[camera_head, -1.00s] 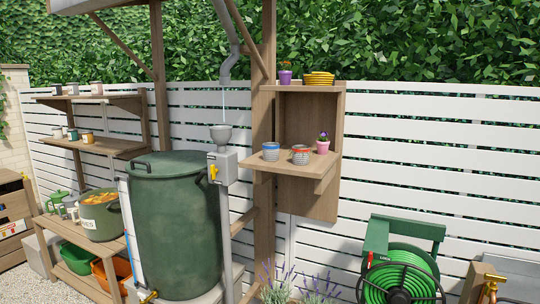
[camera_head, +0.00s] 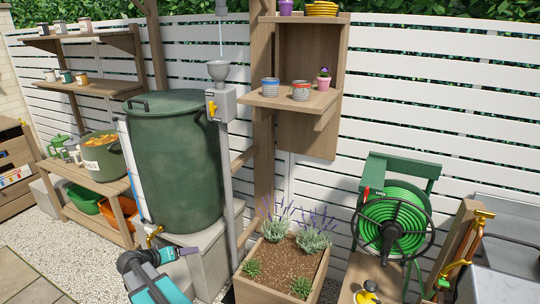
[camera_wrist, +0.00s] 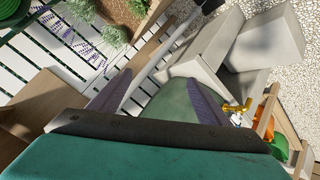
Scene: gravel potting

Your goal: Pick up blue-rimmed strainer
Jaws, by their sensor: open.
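The blue-rimmed strainer (camera_head: 270,87) stands upright on the wooden wall shelf (camera_head: 262,99), left of a similar red-rimmed strainer (camera_head: 301,91). It is grey and speckled below its blue rim. My gripper (camera_head: 189,251) is low in the head view, in front of the green barrel's base, well below and left of the strainer and apart from it. In the wrist view my gripper (camera_wrist: 160,92) shows two grey-purple fingers spread apart with nothing held between them. I cannot make out the blue-rimmed strainer in the wrist view.
A small purple-flowered pink pot (camera_head: 323,82) stands right of the strainers. The green barrel (camera_head: 175,165), downpipe and grey valve box (camera_head: 220,105) rise left of the shelf. A lavender planter (camera_head: 285,270) stands below it, and a green hose reel (camera_head: 394,220) to the right.

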